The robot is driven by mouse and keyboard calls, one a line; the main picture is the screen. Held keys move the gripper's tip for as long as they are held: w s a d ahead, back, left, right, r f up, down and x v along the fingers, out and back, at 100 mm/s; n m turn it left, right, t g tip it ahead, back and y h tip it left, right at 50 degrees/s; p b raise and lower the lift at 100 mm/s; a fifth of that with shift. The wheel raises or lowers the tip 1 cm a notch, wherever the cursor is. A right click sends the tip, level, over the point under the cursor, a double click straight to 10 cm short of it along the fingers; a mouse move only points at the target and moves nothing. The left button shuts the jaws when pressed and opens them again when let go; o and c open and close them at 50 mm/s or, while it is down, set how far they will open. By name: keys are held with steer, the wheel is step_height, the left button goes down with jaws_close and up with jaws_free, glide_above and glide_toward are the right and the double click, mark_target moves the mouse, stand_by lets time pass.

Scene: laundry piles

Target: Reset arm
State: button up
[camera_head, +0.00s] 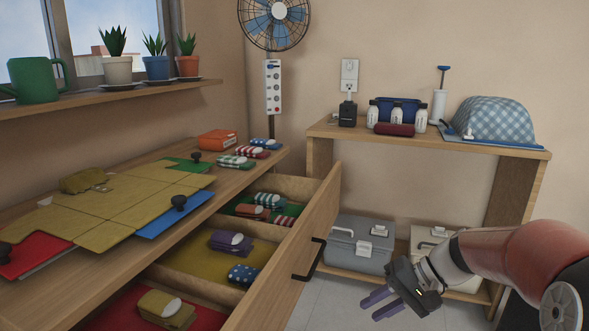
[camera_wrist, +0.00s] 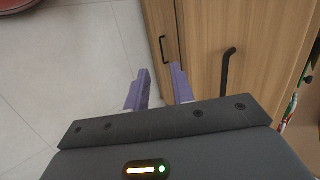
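My gripper (camera_head: 380,303) hangs at the lower right of the head view, at the end of my red and white arm. Its two purple fingers are spread apart with nothing between them. In the wrist view my gripper (camera_wrist: 158,88) is over the pale floor tiles and beside the wooden drawer fronts. It touches nothing that I can see.
An open drawer (camera_head: 285,262) with a black handle (camera_head: 309,260) holds folded cloths, left of my gripper. A wooden shelf (camera_head: 440,142) stands behind, with grey (camera_head: 358,240) and beige boxes (camera_head: 425,236) on its lower level. Bare floor (camera_head: 335,300) lies between.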

steer(key=s+a+r+n+t+h+p, duration=0.1)
steer(key=s+r+t+h, duration=0.3)
steer(key=s+h, duration=0.5)
steer(key=s+r+n+p, duration=0.1)
steer(key=s, duration=0.8)
steer(key=shift+s+a+r+n, duration=0.15)
steer(key=shift+r+n, duration=0.05)
steer(key=shift+n, duration=0.2)
